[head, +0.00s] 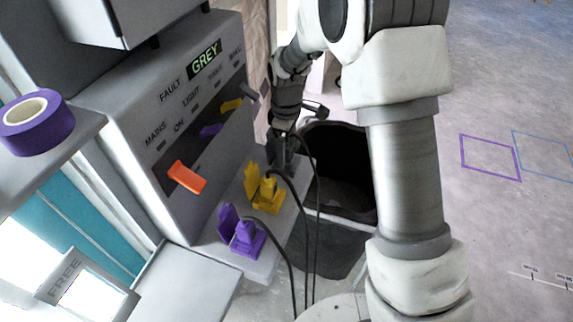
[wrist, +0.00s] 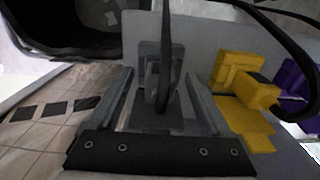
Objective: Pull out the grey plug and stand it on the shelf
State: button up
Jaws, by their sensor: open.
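The grey plug (wrist: 150,78) stands on the grey ledge (wrist: 205,30) in the wrist view, with a dark cable rising from it across the picture. My gripper (wrist: 158,85) is open around it, one finger on each side; I cannot tell whether either finger touches it. In the head view my gripper (head: 282,150) is at the far end of the ledge, past the yellow plug, and mostly hides the grey plug. A grey shelf (head: 85,133) at the left carries a purple tape roll (head: 38,122).
A yellow plug (head: 268,195) and a purple plug (head: 245,238) stand nearer on the ledge, with loose cables. The panel (head: 135,120) shows "GREY" above several coloured levers. A black bin (head: 345,180) is right of the ledge. A "FREE" frame (head: 72,277) is lower left.

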jog(key=shift+f, duration=0.65)
dwell(0.7)
grip_shut()
jog(key=shift+r, duration=0.1)
dwell(0.3)
jog(key=shift+r+p, duration=1.9)
jog(key=shift+r, duration=1.05)
